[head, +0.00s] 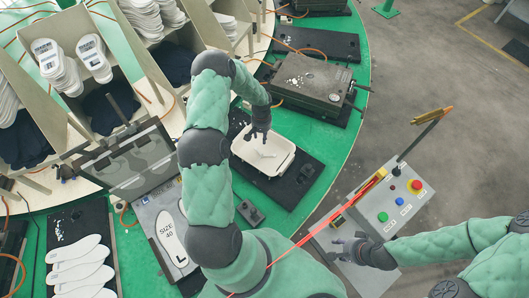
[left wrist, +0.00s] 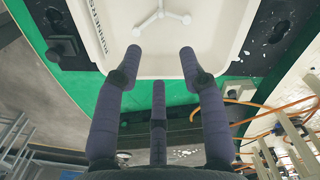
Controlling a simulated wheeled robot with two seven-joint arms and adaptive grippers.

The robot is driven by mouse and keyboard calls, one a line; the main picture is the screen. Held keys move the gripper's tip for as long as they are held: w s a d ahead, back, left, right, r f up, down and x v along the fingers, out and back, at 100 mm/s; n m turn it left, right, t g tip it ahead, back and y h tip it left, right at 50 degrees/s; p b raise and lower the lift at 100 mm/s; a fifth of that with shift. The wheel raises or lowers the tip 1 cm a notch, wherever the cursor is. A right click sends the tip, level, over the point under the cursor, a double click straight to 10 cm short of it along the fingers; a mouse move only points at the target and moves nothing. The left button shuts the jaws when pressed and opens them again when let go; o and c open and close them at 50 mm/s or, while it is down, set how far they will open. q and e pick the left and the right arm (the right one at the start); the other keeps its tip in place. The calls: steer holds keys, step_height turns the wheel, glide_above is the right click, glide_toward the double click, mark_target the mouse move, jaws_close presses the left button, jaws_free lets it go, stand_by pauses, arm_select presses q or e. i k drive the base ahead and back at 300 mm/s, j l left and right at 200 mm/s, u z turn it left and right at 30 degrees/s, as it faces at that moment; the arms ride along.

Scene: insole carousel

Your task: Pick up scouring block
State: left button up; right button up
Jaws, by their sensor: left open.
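My left gripper (head: 259,133) is at the upper edge of a white tray (head: 283,168). In the left wrist view its fingers (left wrist: 161,62) are spread and empty, with their tips by the near rim of the tray (left wrist: 215,45). A small white three-armed piece (left wrist: 160,17) lies on the tray floor, beyond the fingertips; in the head view a pale shape (head: 265,153) shows inside the tray. I cannot make out a separate scouring block. My right gripper (head: 343,246) hovers by the control box; its fingers are too small to judge.
The tray stands on a black plate (head: 297,190) on the green carousel. A grey mould (head: 312,82) lies behind it, a SIZE 40 plate (head: 172,240) and insoles (head: 80,265) to the left. A control box (head: 402,195) with coloured buttons and a leaning rod stands on the right.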

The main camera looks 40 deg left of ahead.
mark_target(306, 170)
steer(key=k+l, duration=0.35)
steer(key=l, duration=0.15)
steer(key=k+l, duration=0.4)
